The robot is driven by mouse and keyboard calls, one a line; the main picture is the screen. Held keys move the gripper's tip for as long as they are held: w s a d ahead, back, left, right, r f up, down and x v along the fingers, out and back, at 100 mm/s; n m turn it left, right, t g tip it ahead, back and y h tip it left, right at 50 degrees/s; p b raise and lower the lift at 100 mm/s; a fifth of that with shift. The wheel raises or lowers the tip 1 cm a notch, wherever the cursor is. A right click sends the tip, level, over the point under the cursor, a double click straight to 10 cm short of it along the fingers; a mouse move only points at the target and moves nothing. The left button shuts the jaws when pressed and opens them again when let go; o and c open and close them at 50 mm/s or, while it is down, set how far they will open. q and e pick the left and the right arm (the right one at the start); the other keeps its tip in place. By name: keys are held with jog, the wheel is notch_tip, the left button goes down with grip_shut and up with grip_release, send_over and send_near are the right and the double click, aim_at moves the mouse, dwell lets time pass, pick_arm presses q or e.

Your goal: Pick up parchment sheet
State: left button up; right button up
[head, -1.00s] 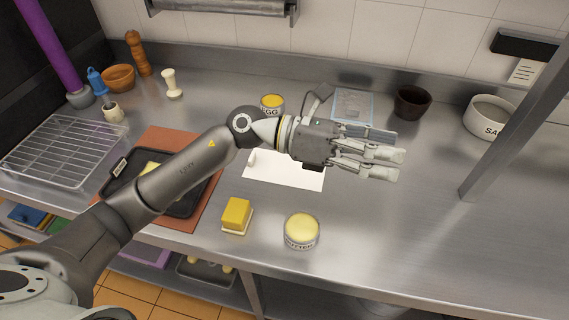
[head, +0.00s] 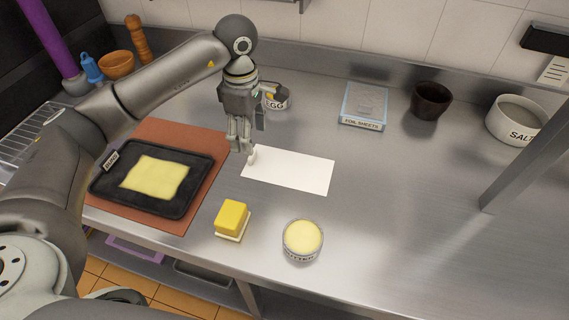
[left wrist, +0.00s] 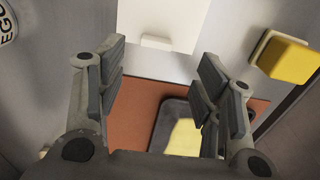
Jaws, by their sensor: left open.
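The white parchment sheet (head: 292,172) lies flat on the steel counter in the head view, with a small white tab (head: 253,155) at its left edge. In the left wrist view the sheet (left wrist: 170,15) is at the top, with the tab (left wrist: 155,42) at its near edge. My left gripper (head: 240,146) points down just left of the tab in the head view. In the left wrist view its fingers (left wrist: 160,95) are spread and empty, with the tab ahead between them. I cannot tell its exact height. My right gripper is not in view.
A black tray (head: 190,205) with a yellow sheet sits on an orange mat (head: 165,132) at left. A butter block (head: 231,217) and a butter tub (head: 302,239) are in front. An egg tub (head: 279,101) and a foil sheets box (head: 364,105) are behind. Counter right of the parchment is clear.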

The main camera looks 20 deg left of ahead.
pick_arm(q)
jog(key=shift+f, duration=0.95)
jog(key=f, duration=0.1)
jog(key=f+p, duration=0.1)
jog(key=f, duration=0.1)
jog(key=f+p, duration=0.1)
jog(key=f, duration=0.1)
jog(key=shift+w+d, duration=0.1)
jog(key=shift+w, duration=0.15)
jog(key=shift+f, duration=0.2)
jog(key=c, duration=0.8)
